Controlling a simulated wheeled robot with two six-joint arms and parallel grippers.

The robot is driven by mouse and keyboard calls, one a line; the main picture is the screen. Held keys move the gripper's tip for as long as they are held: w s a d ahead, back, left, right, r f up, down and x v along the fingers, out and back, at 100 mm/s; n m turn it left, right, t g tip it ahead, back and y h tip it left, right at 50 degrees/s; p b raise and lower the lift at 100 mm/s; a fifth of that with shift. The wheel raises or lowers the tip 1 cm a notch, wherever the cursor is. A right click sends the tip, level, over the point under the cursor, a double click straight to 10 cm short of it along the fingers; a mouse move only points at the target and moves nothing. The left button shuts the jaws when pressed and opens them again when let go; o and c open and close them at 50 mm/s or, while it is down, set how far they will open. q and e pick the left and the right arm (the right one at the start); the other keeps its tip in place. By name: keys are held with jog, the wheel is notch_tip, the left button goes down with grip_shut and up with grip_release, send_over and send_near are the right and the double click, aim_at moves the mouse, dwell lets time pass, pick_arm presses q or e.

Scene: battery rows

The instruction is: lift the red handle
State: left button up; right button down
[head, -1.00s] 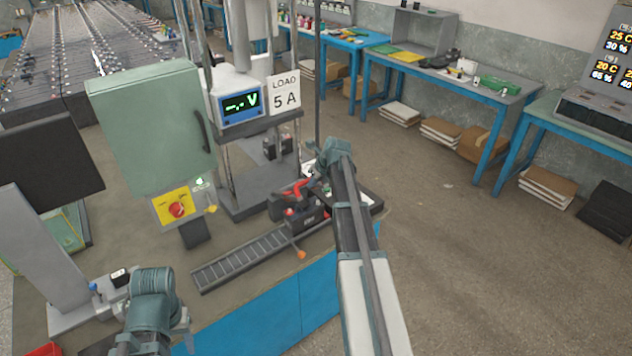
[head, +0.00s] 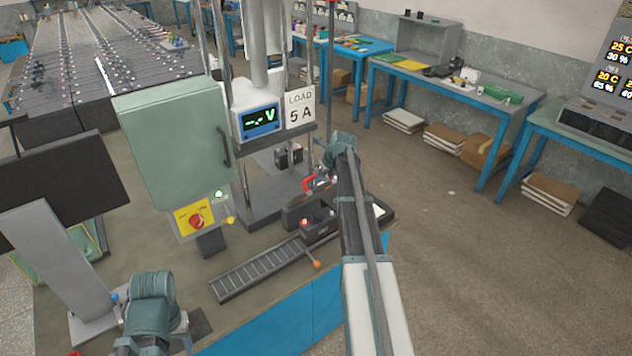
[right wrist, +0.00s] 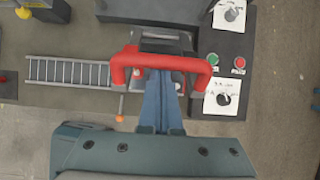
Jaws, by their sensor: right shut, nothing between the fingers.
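The red handle (head: 308,183) is a U-shaped bar on a dark clamp device beside the load stand. It shows large in the right wrist view (right wrist: 160,62), its bar running across the picture and its two ends bent toward me. My right gripper (right wrist: 160,78) is shut with nothing between its blue fingers. The fingers reach under the bar, which hides their tips; I cannot tell whether they touch it. In the head view my right gripper (head: 322,178) is at the handle, partly hidden by its wrist.
A ladder-like roller track (head: 258,270) runs left from the device. An orange knob (head: 316,264) sticks out in front. A green cabinet (head: 175,145) and the load display (head: 258,119) stand behind. Green and red buttons (right wrist: 211,59) lie right of the handle.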

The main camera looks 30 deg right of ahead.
jog(key=shift+w+r+p, duration=0.5)
jog(key=shift+w+r, duration=0.2)
jog(key=shift+w, duration=0.3)
jog(key=w+a+r+p, duration=0.1)
jog(key=w+r+p, duration=0.1)
jog(key=w, duration=0.8)
jog(key=shift+w+r, duration=0.25)
jog(key=shift+r, duration=0.35)
jog(key=shift+a, duration=0.1)
jog(key=s+r+p, duration=0.1)
jog(key=s+p, duration=0.1)
jog(key=s, duration=0.3)
jog(key=w+r+p, duration=0.3)
jog(key=r+p, duration=0.5)
jog(key=shift+w+d+r+p, duration=0.15)
jog(key=shift+d+r+p, duration=0.1)
jog(key=shift+d+p, duration=0.15)
